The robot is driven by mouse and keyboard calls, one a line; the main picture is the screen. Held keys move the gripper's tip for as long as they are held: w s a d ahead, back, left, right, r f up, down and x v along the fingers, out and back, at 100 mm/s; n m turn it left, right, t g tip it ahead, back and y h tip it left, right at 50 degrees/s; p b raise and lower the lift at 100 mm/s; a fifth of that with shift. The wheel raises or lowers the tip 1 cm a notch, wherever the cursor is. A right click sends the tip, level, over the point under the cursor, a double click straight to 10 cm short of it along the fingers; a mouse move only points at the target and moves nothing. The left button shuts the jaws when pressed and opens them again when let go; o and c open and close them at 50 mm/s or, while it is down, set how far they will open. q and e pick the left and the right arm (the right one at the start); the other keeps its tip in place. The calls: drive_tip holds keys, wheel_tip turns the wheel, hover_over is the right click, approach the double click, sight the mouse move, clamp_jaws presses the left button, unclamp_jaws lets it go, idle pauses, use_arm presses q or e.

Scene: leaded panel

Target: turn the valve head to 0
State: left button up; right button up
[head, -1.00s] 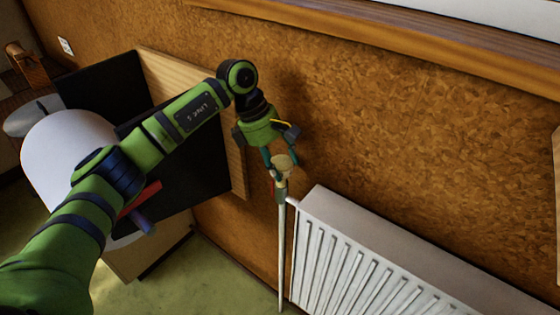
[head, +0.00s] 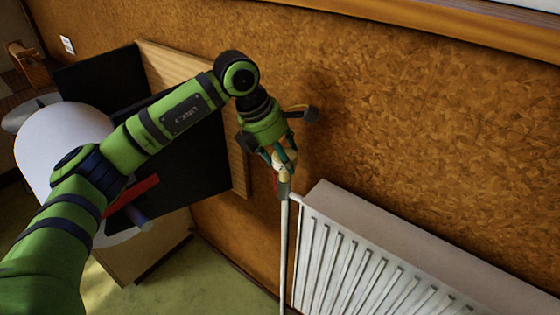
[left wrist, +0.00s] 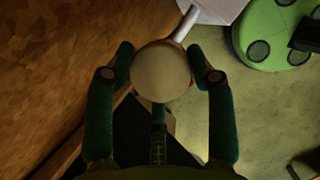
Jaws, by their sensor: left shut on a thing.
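The valve head (head: 286,158) is a cream, rounded knob on top of a thin upright pipe (head: 284,240) at the radiator's near left corner. My left gripper (head: 282,163) reaches down to it from above and is shut on it, partly hiding it. I cannot read any number or mark on the head. My right gripper is not in view.
The white ribbed radiator (head: 390,255) stands right of the pipe, against the brown cork-like wall (head: 420,130). Black panels and a wooden board (head: 165,65) stand behind my left arm, with a white rounded object (head: 60,140) on the left. The green floor (head: 215,280) below is open.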

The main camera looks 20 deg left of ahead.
use_arm(q)
drive_tip(key=n+b, duration=0.1)
drive_tip(key=n, duration=0.1)
drive_tip(key=n+t+y+b, duration=0.1)
drive_tip(key=n, duration=0.1)
drive_tip(key=n+b, duration=0.1)
drive_tip(key=b, duration=0.1)
drive_tip(key=shift+d+n+y, duration=0.35)
drive_tip(key=shift+n+y, duration=0.05)
drive_tip(key=shift+r+n+t+y+b, duration=0.15)
drive_tip(key=shift+n+t+y+b, duration=0.25)
drive_tip(key=shift+n, duration=0.5)
drive_tip(key=shift+a+r, duration=0.15)
drive_tip(key=shift+r, duration=0.05)
drive_tip(key=o, duration=1.1)
drive_tip(key=shift+w, duration=0.15)
drive_tip(key=shift+w+d+f, duration=0.1)
drive_tip(key=shift+d+f, duration=0.1)
drive_tip(key=shift+a, duration=0.15)
drive_tip(key=v, duration=1.2)
